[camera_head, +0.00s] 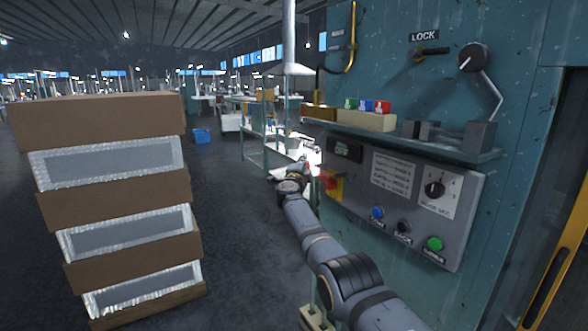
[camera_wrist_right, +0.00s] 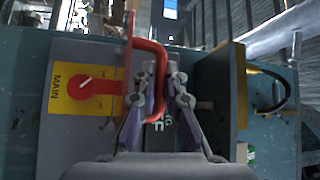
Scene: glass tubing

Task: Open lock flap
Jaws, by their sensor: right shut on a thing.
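The lock flap appears to be the red bent bar (camera_wrist_right: 147,44) beside the yellow MAIN switch plate (camera_wrist_right: 66,98) in the right wrist view. The red switch (camera_wrist_right: 95,87) sits on that plate. My right gripper (camera_wrist_right: 161,75) is shut on the red bar, whose lower bend passes between the fingers. In the head view the switch plate (camera_head: 335,188) is partly hidden by my right arm, and my right gripper (camera_head: 312,162) is small and glare-blurred at the panel's left edge. My left gripper is not in view.
The control panel (camera_head: 454,212) has a dial and several buttons. Above it a shelf (camera_head: 480,153) holds small coloured blocks. A black lever (camera_head: 432,51) sits under a LOCK label. Stacked boxes (camera_head: 110,118) stand left, with open floor (camera_head: 240,215) between.

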